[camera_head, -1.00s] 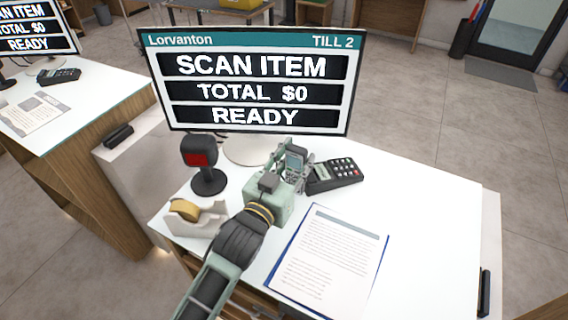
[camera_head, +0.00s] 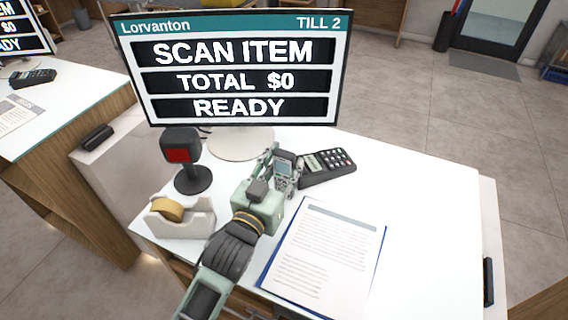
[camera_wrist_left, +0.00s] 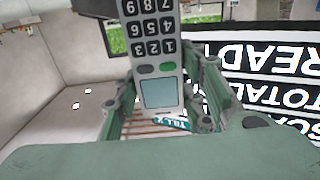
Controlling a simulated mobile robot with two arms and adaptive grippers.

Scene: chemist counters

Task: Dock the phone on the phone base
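The phone (camera_head: 284,167) is a small grey handset with a pale screen and a keypad. It stands roughly upright between the fingers of my left gripper (camera_head: 283,160), above the white counter. In the left wrist view the phone (camera_wrist_left: 158,70) shows upside down, screen lowest, with a finger close against each side; the gripper looks shut on it. I cannot make out the phone base for certain. A dark edge shows at the phone's keypad end at the top of the wrist view; I cannot tell what it is. My right gripper is not in view.
A black keypad terminal (camera_head: 328,167) lies just right of the phone. The till monitor (camera_head: 235,75) stands behind, with a scanner (camera_head: 181,150) and tape dispenser (camera_head: 181,215) at left. A clipboard (camera_head: 322,255) lies in front. The counter's right side (camera_head: 420,200) is clear.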

